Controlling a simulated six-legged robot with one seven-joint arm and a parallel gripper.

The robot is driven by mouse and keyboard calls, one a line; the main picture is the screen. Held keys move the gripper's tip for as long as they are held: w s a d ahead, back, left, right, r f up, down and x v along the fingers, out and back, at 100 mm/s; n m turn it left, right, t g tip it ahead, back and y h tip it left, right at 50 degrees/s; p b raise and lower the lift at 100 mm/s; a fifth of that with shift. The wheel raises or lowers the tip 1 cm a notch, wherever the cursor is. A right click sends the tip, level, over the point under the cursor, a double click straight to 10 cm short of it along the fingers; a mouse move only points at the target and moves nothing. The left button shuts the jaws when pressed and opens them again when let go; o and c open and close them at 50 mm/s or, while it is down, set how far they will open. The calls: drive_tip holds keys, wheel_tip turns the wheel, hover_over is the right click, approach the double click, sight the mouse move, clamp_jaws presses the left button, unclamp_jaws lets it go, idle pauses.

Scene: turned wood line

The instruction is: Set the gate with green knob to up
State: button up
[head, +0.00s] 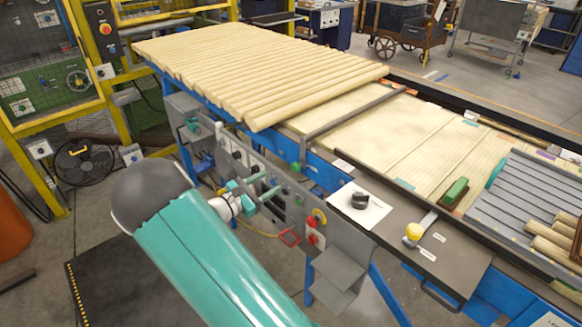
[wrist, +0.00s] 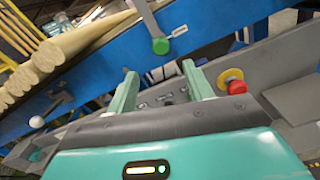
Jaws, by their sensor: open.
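The green knob (head: 296,168) sits at the lower end of a short grey arm on the near side of the conveyor. This arm meets the grey gate bar (head: 350,113), which lies across the belt just right of the wooden rods. In the wrist view the green knob (wrist: 160,46) shows ahead of and slightly above my fingertips, with its grey arm rising above it. My gripper (head: 268,187) is open and empty, left of and below the knob in the head view. In the wrist view my gripper (wrist: 160,72) has its two green fingers apart, and neither visibly touches the knob.
A red emergency button (head: 311,222) juts out beside my gripper; it also shows in the wrist view (wrist: 236,87). A yellow-knobbed lever (head: 413,231) and a black dial (head: 360,199) stand on the right. Wooden rods (head: 250,75) cover the belt left of the gate.

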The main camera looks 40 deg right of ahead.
sight(293, 169)
drive_tip(key=d, duration=1.2)
drive_tip(key=shift+w+d, duration=0.15)
drive_tip(key=shift+d, duration=0.05)
